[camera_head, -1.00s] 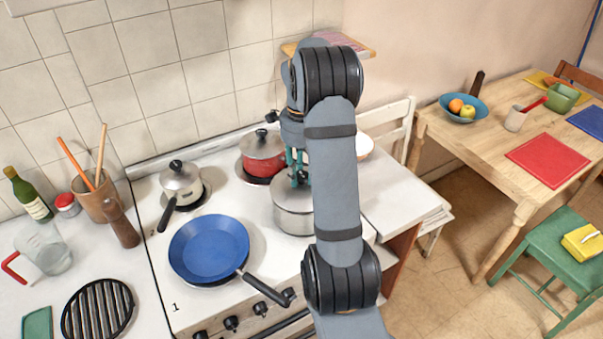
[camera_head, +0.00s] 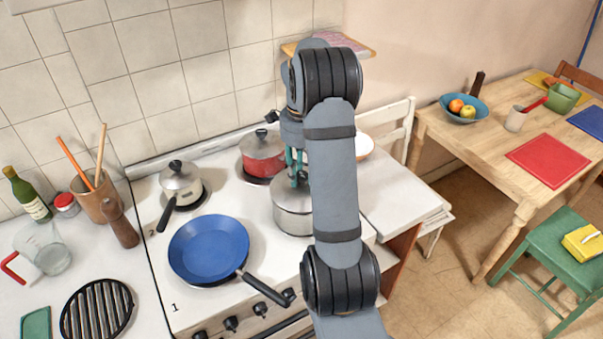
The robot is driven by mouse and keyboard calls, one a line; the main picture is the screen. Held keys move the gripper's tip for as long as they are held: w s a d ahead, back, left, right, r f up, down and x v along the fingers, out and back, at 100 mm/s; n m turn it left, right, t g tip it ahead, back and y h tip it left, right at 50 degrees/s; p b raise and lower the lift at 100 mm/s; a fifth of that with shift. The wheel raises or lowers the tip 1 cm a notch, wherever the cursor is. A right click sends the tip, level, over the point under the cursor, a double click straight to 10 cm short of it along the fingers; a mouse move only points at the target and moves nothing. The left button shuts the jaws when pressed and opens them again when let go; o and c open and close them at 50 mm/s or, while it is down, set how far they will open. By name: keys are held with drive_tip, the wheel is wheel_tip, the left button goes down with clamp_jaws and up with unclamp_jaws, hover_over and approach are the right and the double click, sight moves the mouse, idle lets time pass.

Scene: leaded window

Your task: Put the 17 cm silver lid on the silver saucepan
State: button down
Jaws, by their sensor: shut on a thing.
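A large silver pot (camera_head: 291,219) stands on the front right of the stove, partly hidden behind my arm. A silver lid (camera_head: 284,190) shows at its top. My gripper (camera_head: 297,181), with teal fingers, points down at the middle of this lid and is shut on it, seemingly at its knob. My arm hides the right side of the pot and lid, so I cannot tell whether the lid is seated or slightly raised. A smaller silver saucepan (camera_head: 187,194) with a long black handle stands at the back left, with a black-knobbed lid (camera_head: 179,176) on it.
A red pot (camera_head: 263,165) with a lid stands close behind the silver pot. A blue frying pan (camera_head: 208,247) lies at the front left, its handle pointing front right. A white counter (camera_head: 395,200) right of the stove has free room, with a bowl (camera_head: 364,148) at its back.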

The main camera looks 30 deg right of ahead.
drive_tip(key=shift+f+b, duration=0.5)
drive_tip(key=shift+b, duration=0.15)
idle(0.8)
drive_tip(key=c, duration=1.3)
unclamp_jaws()
drive_tip(key=shift+o, duration=0.7)
drive_tip(key=o, duration=0.4)
drive_tip(key=shift+c, duration=0.2)
drive_tip(key=shift+o, duration=0.4)
drive_tip(key=shift+r, duration=0.15)
drive_tip(key=shift+r+p, duration=2.85)
drive_tip(key=shift+r, duration=0.55)
